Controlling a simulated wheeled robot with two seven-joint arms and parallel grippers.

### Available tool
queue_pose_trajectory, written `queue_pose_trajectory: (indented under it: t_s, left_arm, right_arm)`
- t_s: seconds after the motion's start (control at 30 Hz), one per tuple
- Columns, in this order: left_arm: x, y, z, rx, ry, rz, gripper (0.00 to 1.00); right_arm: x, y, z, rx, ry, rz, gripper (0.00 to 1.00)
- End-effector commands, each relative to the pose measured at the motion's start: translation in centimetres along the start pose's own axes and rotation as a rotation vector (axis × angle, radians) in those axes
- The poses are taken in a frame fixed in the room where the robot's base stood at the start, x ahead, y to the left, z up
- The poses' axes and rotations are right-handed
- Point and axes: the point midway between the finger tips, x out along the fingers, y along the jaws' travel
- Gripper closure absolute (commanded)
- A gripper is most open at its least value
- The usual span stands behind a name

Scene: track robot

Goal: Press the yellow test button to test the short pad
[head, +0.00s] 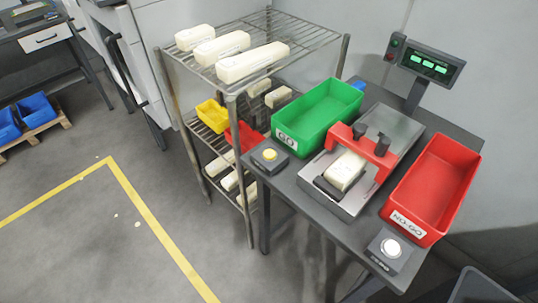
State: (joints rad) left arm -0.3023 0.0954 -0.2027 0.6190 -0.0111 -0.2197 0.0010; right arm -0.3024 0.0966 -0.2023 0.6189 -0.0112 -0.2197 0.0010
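The yellow test button (269,154) sits on a small dark box at the left front corner of the dark table, before the green bin. A cream pad (345,169) lies in the metal test fixture (388,132), partly under its red bridge (372,146). I cannot tell from this view whether it is the short pad. Several similar cream pads lie on the wire rack, such as the front one on the top shelf (252,62). Neither of my grippers shows in the head view.
A green GO bin (290,141) stands left of the fixture and a red NO-GO bin (425,232) right of it. A white button (391,248) is at the table's front right. A display (431,64) stands behind. The wire rack (345,50) adjoins the table's left side.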

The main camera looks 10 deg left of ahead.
Motion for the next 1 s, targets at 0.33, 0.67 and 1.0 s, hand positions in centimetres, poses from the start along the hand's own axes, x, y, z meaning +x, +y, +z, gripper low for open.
queue_pose_trajectory:
  t_s: [0.33,0.67,1.0]
  left_arm:
    - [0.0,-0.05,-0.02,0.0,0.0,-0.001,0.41]
    - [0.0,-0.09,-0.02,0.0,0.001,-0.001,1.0]
    - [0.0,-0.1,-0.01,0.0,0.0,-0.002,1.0]
  right_arm:
    - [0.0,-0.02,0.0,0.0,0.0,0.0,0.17]
    - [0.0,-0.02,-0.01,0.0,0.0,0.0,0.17]
    - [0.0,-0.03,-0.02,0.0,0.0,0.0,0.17]
